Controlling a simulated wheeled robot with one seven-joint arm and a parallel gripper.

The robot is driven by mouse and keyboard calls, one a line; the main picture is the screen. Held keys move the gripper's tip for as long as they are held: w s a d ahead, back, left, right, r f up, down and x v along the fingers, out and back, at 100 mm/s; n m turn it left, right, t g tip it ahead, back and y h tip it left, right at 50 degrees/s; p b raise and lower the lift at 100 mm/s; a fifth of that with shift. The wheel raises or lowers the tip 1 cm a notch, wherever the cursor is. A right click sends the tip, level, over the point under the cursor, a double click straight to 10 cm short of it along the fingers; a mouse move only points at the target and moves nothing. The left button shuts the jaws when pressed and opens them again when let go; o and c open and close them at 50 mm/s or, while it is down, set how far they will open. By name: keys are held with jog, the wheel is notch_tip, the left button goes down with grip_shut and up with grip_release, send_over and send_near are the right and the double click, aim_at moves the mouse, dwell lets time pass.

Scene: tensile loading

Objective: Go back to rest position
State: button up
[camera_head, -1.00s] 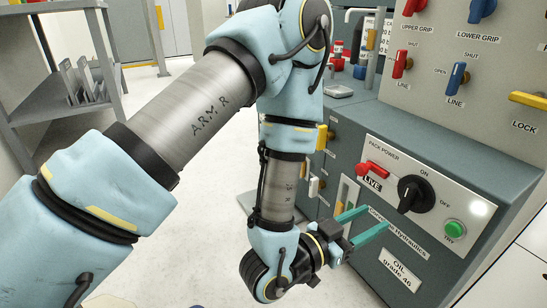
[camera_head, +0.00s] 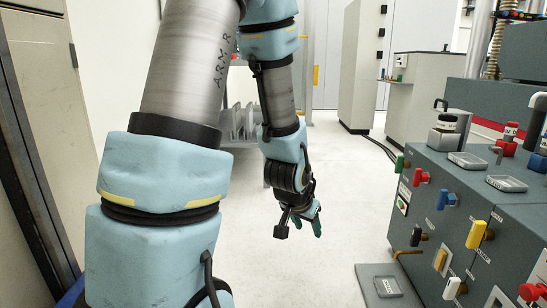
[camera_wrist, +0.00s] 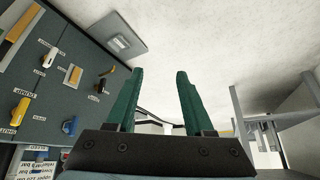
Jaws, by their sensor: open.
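My gripper (camera_head: 301,222) hangs at the end of my folded arm near the middle of the head view, over the pale floor and left of the grey control cabinet. Its green fingers also show in the wrist view (camera_wrist: 158,85), standing apart with nothing between them. The gripper touches nothing that I can see.
The cabinet (camera_head: 440,215) with red, blue, yellow, black and white handles stands at the right. A grey floor plate (camera_head: 408,295) lies at its foot. A grey shelf (camera_wrist: 270,118) is on the other side. Free floor (camera_head: 345,190) runs between them towards tall pale cabinets.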

jog(key=s+a+r+n+g+y, duration=0.2)
jog(key=s+a+r+n, duration=0.1)
jog(key=a, duration=0.5)
jog(key=s+a+r+n+g+y, duration=0.1)
jog(key=s+a+r+n, duration=0.2)
jog(key=a, duration=0.6)
notch_tip(320, 180, up, 38)
jog(key=p, duration=3.8)
jog(key=shift+d+f+g+p, duration=0.15)
jog(key=shift+d+g+p, duration=0.15)
jog(key=shift+s, duration=0.1)
